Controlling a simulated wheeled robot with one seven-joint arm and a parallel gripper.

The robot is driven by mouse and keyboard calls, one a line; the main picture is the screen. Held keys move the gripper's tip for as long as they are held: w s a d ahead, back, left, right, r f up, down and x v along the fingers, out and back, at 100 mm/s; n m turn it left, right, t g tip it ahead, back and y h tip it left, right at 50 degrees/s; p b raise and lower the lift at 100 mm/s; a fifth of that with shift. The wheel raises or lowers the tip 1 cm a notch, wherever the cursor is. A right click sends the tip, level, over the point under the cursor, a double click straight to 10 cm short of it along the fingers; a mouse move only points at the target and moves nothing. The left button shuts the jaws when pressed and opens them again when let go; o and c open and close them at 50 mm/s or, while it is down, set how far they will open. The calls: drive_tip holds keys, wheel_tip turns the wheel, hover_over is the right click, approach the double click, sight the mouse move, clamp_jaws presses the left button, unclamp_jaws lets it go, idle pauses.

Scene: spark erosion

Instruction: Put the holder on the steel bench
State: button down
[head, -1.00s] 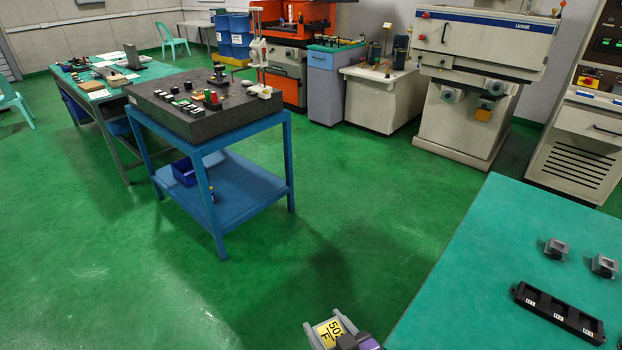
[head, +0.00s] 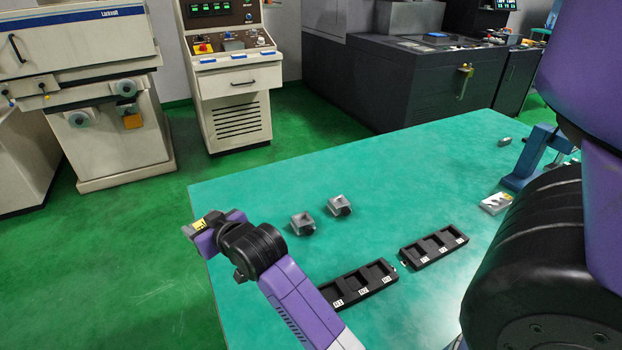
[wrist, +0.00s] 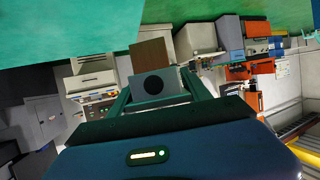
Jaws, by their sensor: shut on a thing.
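My gripper (head: 203,226) is at the left edge of a green-topped bench (head: 270,195) in the head view. It is shut on a holder, a grey block with a dark round spot (wrist: 156,85), seen between the fingers in the wrist view. A brown block (wrist: 151,56) shows just beyond it and seems joined to it. In the head view a yellow patch shows between the fingers; the rest of the held thing is too small to make out. Two similar grey holders (head: 302,223) (head: 340,206) stand apart on the bench. I cannot tell which surface is the steel bench.
Two black slotted trays (head: 358,284) (head: 434,246) lie on the bench near my arm. A blue stand (head: 530,160) and a small metal block (head: 495,203) are at its right. A cream control cabinet (head: 232,85) and dark machine (head: 405,85) stand behind. Green floor is clear at left.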

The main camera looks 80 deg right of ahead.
drive_tip(key=s+d+r+m+g+h+b, duration=0.1)
drive_tip(key=s+d+r+m+g+h, duration=0.1)
drive_tip(key=s+d+r, duration=0.45)
drive_tip(key=s+d+r+m+g+h+b, duration=0.1)
drive_tip(key=s+d+r+m+h, duration=0.15)
drive_tip(key=d, duration=0.75)
drive_tip(key=shift+y, duration=0.35)
wheel_tip(320, 180, down, 20)
drive_tip(key=shift+s+f+b, duration=0.1)
drive_tip(key=shift+f+b, duration=0.15)
drive_tip(key=shift+b, duration=0.5)
drive_tip(key=shift+c, duration=2.4)
unclamp_jaws()
drive_tip(key=shift+a+f, duration=0.1)
drive_tip(key=shift+f, duration=0.1)
